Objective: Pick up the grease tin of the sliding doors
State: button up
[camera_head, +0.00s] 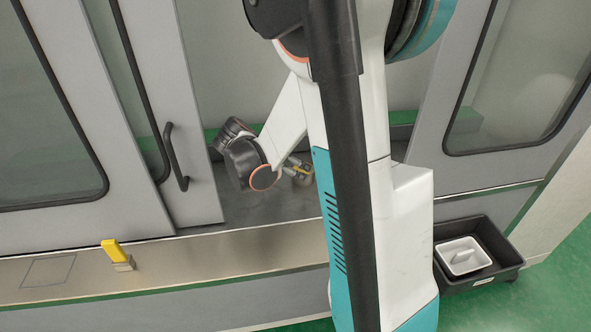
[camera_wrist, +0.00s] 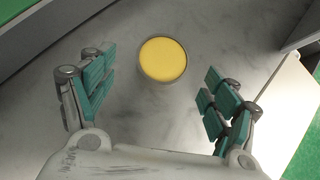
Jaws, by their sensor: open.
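A round tin with a yellow top, which looks like the grease tin (camera_wrist: 163,59), stands on a grey, scuffed metal surface at the upper middle of the wrist view. My gripper (camera_wrist: 157,92) is open, with its teal-padded fingers wide apart to the left and right. The tin lies beyond the fingertips, roughly centred between them, and nothing is held. In the head view my arm reaches through the open door of the machine. A small yellowish patch beside my wrist there is mostly hidden by the arm, and I cannot tell whether it is the tin.
Grey sliding doors with a black handle (camera_head: 176,156) stand left of the opening. A yellow-handled tool (camera_head: 115,253) sits on the metal front ledge (camera_head: 200,262). A black crate (camera_head: 507,262) holding a white container (camera_head: 463,256) is at the lower right. The metal around the tin looks clear.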

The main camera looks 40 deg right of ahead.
jog(key=b+x, duration=0.2)
jog(key=x, duration=0.5)
jog(key=shift+s+b, duration=0.15)
jog(key=shift+b, duration=0.2)
jog(key=shift+a, duration=0.1)
jog(key=shift+c, duration=0.2)
jog(key=c, duration=1.1)
